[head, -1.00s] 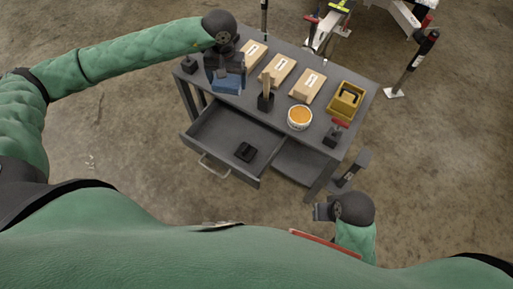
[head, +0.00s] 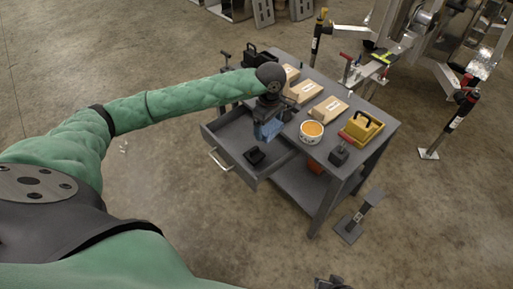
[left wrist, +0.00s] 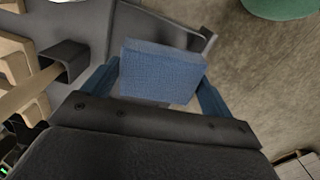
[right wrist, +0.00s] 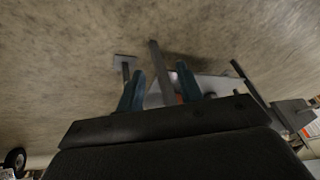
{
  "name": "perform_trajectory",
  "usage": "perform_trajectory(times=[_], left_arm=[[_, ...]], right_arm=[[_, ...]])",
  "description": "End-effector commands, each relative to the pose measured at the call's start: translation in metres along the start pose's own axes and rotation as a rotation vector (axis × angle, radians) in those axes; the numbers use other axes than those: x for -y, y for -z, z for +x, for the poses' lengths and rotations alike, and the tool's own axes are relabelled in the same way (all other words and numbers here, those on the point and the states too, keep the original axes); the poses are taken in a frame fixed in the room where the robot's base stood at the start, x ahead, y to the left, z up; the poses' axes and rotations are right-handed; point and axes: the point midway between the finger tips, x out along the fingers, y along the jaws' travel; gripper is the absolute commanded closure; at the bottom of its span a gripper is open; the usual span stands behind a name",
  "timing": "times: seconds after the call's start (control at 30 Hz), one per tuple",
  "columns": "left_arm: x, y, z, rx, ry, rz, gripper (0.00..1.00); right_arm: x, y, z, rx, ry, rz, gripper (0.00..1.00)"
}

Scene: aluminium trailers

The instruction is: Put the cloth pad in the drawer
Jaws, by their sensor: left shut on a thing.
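The blue cloth pad (head: 268,130) is held by my left gripper (head: 268,118), which is shut on it. In the left wrist view the pad (left wrist: 160,72) sits between the two fingers. In the head view the pad is over the inner right part of the open grey drawer (head: 219,160), though its exact height above the drawer is hard to tell. A small black object (head: 255,156) lies inside the drawer. My right gripper (head: 330,283) shows only partly at the bottom edge of the head view. In the right wrist view its fingers (right wrist: 161,88) are apart and empty.
A black stand (head: 350,225) is on the floor at right. The floor left of the drawer is clear.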

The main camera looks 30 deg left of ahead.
Motion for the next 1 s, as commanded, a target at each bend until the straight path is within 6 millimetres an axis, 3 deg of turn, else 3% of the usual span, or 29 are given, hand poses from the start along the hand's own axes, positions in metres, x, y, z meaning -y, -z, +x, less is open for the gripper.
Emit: perform_trajectory(times=[0.03,0.1,0.5,0.73,1.0], left_arm=[[-0.001,0.005,0.015,0.001,0.001,-0.092,0.36],[-0.002,0.013,0.025,0.000,0.001,-0.237,0.36],[-0.005,0.058,0.078,-0.005,0.007,-1.044,0.36],[-0.005,0.076,0.095,-0.009,0.009,-1.346,0.36],[-0.005,0.096,0.107,-0.012,0.011,-1.435,0.36]], right_arm=[[-0.001,-0.009,0.023,-0.013,0.005,0.000,0.64],[0.001,-0.017,0.045,-0.040,0.012,0.000,0.64],[0.008,-0.064,0.156,-0.190,0.046,0.007,0.64],[0.011,-0.083,0.190,-0.246,0.057,0.012,0.64],[0.012,-0.087,0.196,-0.263,0.059,0.014,0.64]])
